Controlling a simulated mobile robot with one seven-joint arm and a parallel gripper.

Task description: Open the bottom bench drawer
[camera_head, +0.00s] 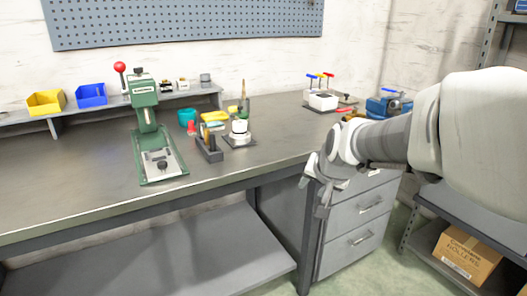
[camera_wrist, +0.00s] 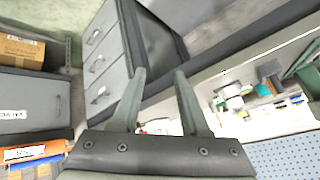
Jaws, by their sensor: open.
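The grey drawer unit stands under the right end of the workbench (camera_head: 90,205). Its bottom drawer (camera_head: 345,262) is the lowest front in the head view, with a bar handle at its upper part, and looks closed. In the wrist view, which is turned over, the bottom drawer (camera_wrist: 101,24) is the uppermost front. My gripper (camera_head: 314,198) is in front of the unit's left edge in the head view, at about the height of the upper drawers. In the wrist view my gripper (camera_wrist: 160,78) is open and empty, apart from the handles.
A shelf rack with a cardboard box (camera_head: 465,255) stands right of the drawers. The bench carries a green press (camera_head: 150,130), small tools and a blue vise (camera_head: 388,106). A lower shelf (camera_head: 200,255) lies left of the unit. Some floor shows between unit and rack.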

